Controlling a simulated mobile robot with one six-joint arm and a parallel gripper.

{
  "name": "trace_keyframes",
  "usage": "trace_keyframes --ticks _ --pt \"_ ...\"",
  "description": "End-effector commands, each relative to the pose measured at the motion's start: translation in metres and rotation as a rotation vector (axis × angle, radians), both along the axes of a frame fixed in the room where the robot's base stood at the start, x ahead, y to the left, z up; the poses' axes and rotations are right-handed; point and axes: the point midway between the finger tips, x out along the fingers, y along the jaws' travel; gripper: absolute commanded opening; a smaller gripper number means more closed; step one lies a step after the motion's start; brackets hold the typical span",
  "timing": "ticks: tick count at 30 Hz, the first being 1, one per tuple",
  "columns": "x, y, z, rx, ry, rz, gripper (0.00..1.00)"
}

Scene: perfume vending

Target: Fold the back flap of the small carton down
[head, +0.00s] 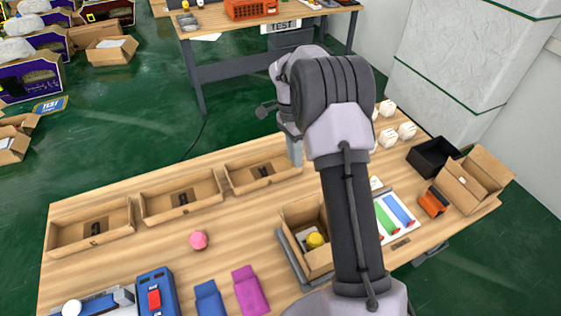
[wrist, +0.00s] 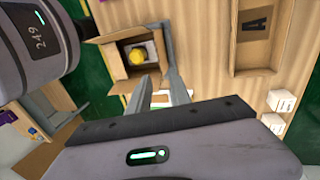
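The small carton (head: 291,216) stands open on a grey tray (head: 284,248), left of my arm in the head view. A yellow round item (head: 315,240) sits inside it. In the wrist view the carton (wrist: 93,62) shows near the top centre with its top open and the yellow item (wrist: 137,56) inside. Which of its panels is the back flap I cannot tell. My gripper (wrist: 163,73) seems open, with a gap between its two fingers. The fingers appear near the carton's lower right corner in the wrist view. Contact with the carton cannot be judged.
Several shallow cardboard trays (head: 82,240) line the table's far edge. A pink ball (head: 198,240) lies in front of them. A black bin (head: 423,163), an open carton (head: 455,199) and an orange device (head: 434,203) stand on the right. White items (head: 406,131) stand behind my arm.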

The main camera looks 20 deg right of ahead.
Motion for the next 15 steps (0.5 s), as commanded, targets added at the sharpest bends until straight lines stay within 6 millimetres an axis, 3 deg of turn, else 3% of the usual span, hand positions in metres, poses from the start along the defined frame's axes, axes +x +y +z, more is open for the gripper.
trace_keyframes --ticks 5,15 --pt "-0.003 -0.004 -0.027 -0.007 0.018 -0.024 0.25" --pt "-0.029 -0.004 -0.123 -0.005 0.017 -0.02 0.25"
